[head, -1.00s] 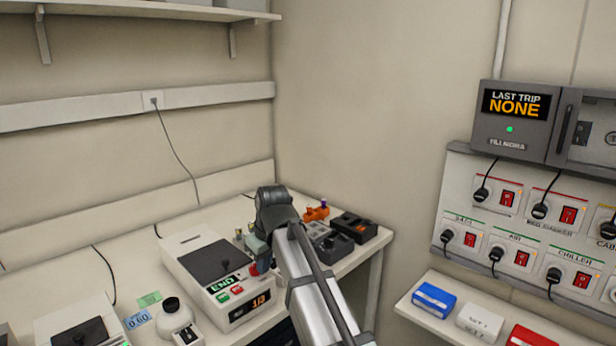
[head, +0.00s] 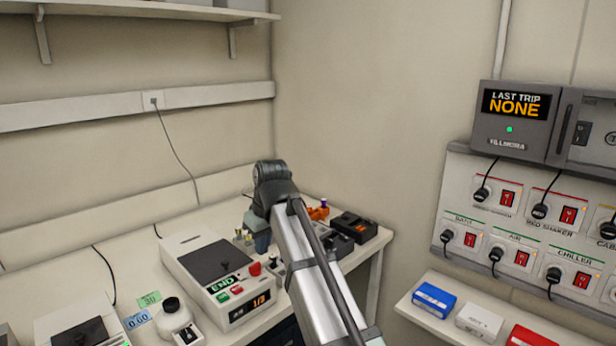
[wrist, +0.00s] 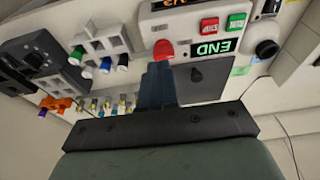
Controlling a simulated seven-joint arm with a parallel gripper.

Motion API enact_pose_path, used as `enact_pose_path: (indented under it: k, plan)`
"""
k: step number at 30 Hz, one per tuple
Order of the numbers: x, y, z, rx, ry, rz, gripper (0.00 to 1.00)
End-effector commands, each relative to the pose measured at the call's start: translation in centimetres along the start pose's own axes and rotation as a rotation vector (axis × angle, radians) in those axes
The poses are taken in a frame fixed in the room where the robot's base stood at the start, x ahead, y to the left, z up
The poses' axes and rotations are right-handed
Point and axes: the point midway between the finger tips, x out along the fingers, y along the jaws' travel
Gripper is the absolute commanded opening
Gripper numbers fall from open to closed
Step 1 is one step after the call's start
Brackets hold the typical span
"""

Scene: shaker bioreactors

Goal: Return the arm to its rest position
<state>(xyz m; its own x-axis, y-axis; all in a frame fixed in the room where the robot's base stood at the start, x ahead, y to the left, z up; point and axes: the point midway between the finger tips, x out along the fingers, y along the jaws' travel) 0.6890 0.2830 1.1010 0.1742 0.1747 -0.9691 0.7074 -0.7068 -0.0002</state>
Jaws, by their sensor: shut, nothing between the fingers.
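My gripper (head: 262,247) hangs from my raised arm above the bench, just right of the white device (head: 205,262) with the END label and red button. In the wrist view my gripper (wrist: 157,72) shows as blue-grey fingers pressed together, with nothing between them. Behind the fingers are the device's dark top plate and its red button (wrist: 163,49). The fingers look apart from the button in the head view. My forearm hides part of the bench.
Dark boxes (head: 354,227), orange items (head: 318,212) and small vials stand right of the device. A round white instrument (head: 176,318) is at its left. A switch panel (head: 530,235) hangs on the right wall above a shelf with blue, white and red boxes.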

Motion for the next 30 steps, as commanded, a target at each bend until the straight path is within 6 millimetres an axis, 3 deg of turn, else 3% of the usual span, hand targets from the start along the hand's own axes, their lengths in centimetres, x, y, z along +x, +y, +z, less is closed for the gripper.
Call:
enact_pose_path:
  k: [5,11,14,18,30]
  plan:
    - [0.1,1.9,0.6,0.039,0.009,0.025,0.0]
    - [1.3,8.6,3.5,0.188,0.03,0.117,0.0]
    - [4.0,11.9,5.8,0.269,0.019,0.154,0.0]
    - [8.1,13.7,8.2,0.322,-0.012,0.161,0.0]
    - [20.1,14.2,15.2,0.404,-0.131,0.12,0.0]
